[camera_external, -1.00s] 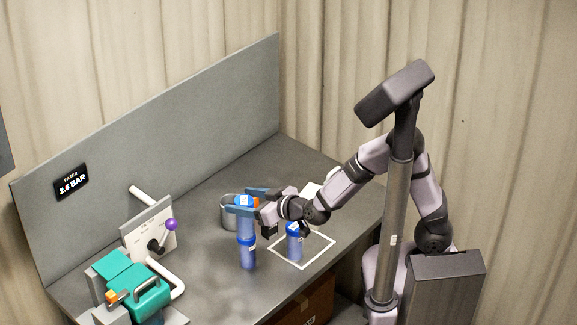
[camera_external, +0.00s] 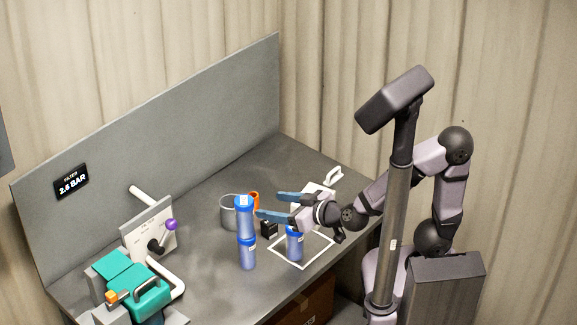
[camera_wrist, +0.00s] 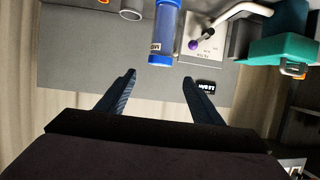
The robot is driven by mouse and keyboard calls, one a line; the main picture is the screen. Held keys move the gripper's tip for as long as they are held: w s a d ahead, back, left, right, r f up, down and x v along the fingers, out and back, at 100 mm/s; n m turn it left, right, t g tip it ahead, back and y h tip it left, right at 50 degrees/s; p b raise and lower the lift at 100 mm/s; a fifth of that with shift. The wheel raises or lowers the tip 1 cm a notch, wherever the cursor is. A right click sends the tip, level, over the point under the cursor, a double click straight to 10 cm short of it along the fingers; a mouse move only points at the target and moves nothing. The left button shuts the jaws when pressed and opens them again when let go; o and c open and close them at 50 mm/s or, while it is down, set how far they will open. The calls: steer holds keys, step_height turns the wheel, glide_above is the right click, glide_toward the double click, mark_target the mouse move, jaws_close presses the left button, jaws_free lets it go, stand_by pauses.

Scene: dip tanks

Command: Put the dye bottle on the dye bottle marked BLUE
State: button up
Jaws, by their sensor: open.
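Two blue dye bottles are stacked on the bench in the external view. The upper bottle (camera_external: 244,213) stands upright on top of the lower bottle (camera_external: 247,254). Another blue bottle (camera_external: 294,246) stands inside a white outlined square (camera_external: 306,262), partly behind my arm. My gripper (camera_external: 268,205) is open and empty, to the right of the stack and apart from it. In the wrist view a bottle with a blue cap (camera_wrist: 162,50) is ahead of my open jaws (camera_wrist: 158,82), with nothing between them. Its label is too small to read surely.
A grey metal cup (camera_external: 229,212) and an orange item (camera_external: 254,200) stand behind the stack. A small black block (camera_external: 269,229) is right of it. A panel with a purple-knobbed lever (camera_external: 171,225) and teal equipment (camera_external: 151,298) are at left. The bench's front middle is clear.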

steer(key=w+d+f+m+g+h, duration=0.25)
steer(key=w+d+f, duration=0.35)
steer(key=w, duration=0.5)
steer(key=w+d+f+m+g+h, duration=0.1)
steer(key=w+d+f+h, duration=0.15)
steer(key=d, duration=0.25)
steer(key=w+d+f+m+h, duration=0.1)
steer(key=d+f, duration=0.3)
steer(key=d, duration=0.2)
steer(key=s+d+f+m+g+h, duration=0.2)
steer(key=s+d, duration=0.1)
steer(key=d, duration=0.8)
steer(key=s+d+f+m+g+h, duration=0.2)
steer(key=s+d+f+m+g, duration=0.1)
steer(key=d, duration=0.9)
steer(key=shift+s+h, duration=0.3)
steer(key=shift+h, duration=0.1)
